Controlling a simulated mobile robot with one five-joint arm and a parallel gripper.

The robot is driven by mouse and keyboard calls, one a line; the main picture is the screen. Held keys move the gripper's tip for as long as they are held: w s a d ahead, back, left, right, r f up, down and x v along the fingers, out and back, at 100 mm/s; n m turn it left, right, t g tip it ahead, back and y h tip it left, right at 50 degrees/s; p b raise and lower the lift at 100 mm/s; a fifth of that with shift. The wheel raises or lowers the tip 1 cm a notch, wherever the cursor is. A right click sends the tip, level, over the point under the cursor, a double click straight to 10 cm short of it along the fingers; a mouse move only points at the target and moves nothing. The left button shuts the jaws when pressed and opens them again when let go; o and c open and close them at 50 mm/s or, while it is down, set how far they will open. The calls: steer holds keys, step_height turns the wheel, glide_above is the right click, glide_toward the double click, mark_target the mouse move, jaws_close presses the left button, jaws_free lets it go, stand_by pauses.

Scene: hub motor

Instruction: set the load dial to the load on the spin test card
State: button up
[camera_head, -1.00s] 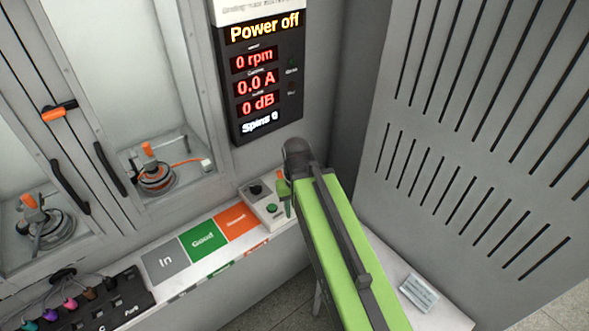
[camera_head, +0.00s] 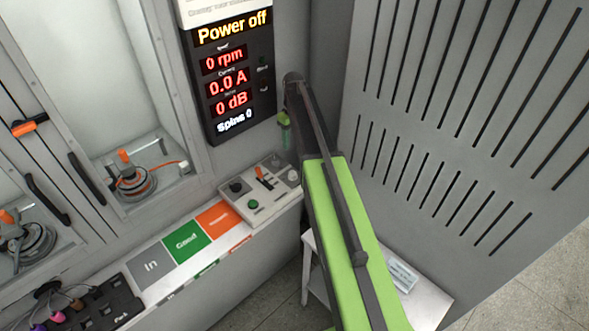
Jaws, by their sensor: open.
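A pale control box (camera_head: 274,213) sits at the right end of the bench. It carries a black knob (camera_head: 236,186), a red-orange lever (camera_head: 264,178), a green button (camera_head: 253,204) and a pale knob (camera_head: 292,175) at its right end. I cannot tell which knob is the load dial, nor read any setting. My gripper (camera_head: 286,138) is open, empty and pointing down, above the back right of the box and apart from it. A white card or sheet (camera_head: 224,10) above the display is cut off and unreadable. I cannot identify the spin test card.
The display (camera_head: 229,78) reads "Power off", 0 rpm, 0.0 A, 0 dB, Spins 0. Grey, green "Good" and orange pads (camera_head: 187,240) lie left of the box. A slotted grey panel (camera_head: 460,130) stands right. A low white table (camera_head: 428,301) holds a small item (camera_head: 403,276).

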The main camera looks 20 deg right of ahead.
mark_target(293, 172)
step_height(293, 172, down, 18)
steer(key=b, duration=1.7)
steer(key=shift+r+b, duration=0.2)
steer(key=shift+b, duration=0.1)
steer(key=shift+r, duration=0.1)
